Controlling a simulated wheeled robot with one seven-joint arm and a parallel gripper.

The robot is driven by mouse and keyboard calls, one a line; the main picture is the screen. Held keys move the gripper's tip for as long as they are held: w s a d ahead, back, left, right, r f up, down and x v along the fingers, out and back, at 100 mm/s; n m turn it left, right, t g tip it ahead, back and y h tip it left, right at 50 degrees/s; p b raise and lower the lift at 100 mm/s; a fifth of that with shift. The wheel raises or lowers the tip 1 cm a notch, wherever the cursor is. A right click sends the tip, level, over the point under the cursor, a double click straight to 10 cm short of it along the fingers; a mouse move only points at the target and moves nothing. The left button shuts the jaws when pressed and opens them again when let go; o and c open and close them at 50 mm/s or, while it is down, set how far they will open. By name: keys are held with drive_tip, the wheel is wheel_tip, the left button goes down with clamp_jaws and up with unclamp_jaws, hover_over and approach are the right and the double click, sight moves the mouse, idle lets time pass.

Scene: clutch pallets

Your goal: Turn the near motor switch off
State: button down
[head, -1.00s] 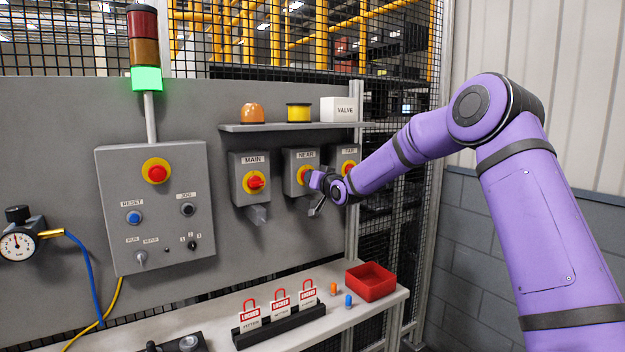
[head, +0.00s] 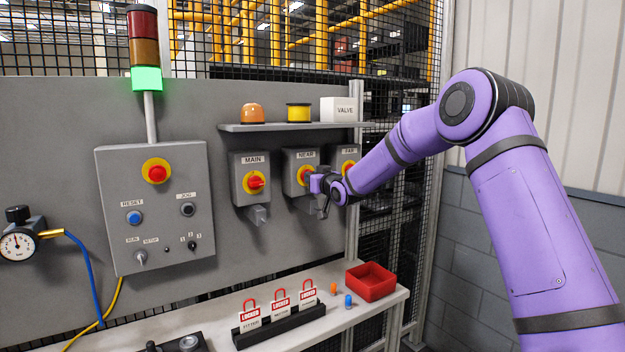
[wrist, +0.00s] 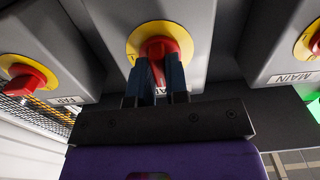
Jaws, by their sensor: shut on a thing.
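The near motor switch (head: 304,174) is a grey box labelled NEAR, with a red knob on a yellow disc. In the wrist view its red knob (wrist: 160,49) sits between the two dark fingers of my gripper (wrist: 158,75). My gripper (head: 314,182) is shut on the knob in the head view too, covering part of it. The knob's exact angle is hard to tell behind the fingers.
The MAIN switch (head: 255,182) is on the left and the FAR switch (head: 348,165) close on the right, partly behind my arm. A shelf (head: 270,127) runs above them. Below, a bench holds a red bin (head: 371,282) and locked tags (head: 280,297).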

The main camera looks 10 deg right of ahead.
drive_tip(key=c, duration=1.1)
unclamp_jaws()
drive_tip(key=v, duration=1)
drive_tip(key=shift+s+d, duration=0.15)
drive_tip(key=shift+s, duration=0.25)
